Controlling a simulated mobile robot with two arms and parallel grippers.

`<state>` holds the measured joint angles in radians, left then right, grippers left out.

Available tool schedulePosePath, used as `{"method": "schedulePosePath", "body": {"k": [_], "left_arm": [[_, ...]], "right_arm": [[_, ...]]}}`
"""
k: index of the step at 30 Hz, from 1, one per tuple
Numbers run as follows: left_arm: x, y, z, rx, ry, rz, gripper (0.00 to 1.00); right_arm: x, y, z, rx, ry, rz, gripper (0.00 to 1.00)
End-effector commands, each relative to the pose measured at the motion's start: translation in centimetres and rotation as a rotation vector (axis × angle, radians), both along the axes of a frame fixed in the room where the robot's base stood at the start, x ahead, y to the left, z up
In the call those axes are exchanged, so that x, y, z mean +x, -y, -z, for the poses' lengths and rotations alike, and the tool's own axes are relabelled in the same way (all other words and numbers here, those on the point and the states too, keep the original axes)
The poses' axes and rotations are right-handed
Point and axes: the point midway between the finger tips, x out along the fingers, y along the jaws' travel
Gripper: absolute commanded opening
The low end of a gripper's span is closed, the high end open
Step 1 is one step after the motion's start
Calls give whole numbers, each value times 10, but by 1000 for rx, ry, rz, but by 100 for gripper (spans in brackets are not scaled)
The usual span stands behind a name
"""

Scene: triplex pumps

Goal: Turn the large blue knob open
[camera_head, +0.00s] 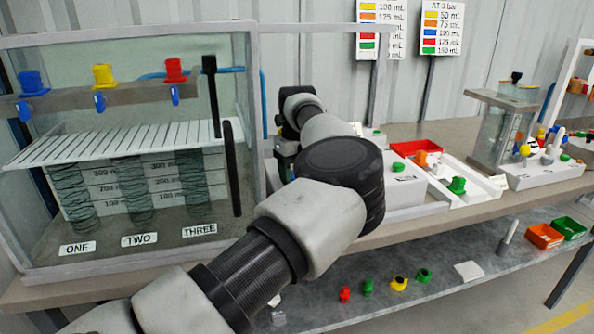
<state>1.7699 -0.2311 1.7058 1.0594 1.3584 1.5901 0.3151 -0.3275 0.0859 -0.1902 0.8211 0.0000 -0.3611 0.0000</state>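A large blue knob (32,82) sits at the left end of the grey bar on the front of the clear pump tank (130,215). A yellow knob (103,75) and a red knob (174,70) stand further right on the same bar. A smaller blue handle hangs below each knob. My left arm comes in from the lower left and reaches past the tank's right side. Its gripper (286,165) is mostly hidden behind the arm, well to the right of the large blue knob; its fingers cannot be made out. My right gripper is not in view.
Labels ONE, TWO and THREE mark spring columns in the tank. Right of my arm, the bench holds a red tray (416,147), a green knob (457,186) and a smaller clear tank (497,130). Several coloured knobs and two bins lie on the lower shelf (440,265).

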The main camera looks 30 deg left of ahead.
Motion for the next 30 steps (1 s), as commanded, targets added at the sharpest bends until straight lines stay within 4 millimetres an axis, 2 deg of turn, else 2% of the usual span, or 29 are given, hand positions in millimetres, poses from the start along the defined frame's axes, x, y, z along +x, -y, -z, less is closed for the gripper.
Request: {"method": "schedulePosePath", "body": {"k": [12,30], "left_arm": [[2,2,-1,0,3,398,32],[4,4,-1,3,3,941,32]], "right_arm": [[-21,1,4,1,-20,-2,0],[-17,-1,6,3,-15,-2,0]]}}
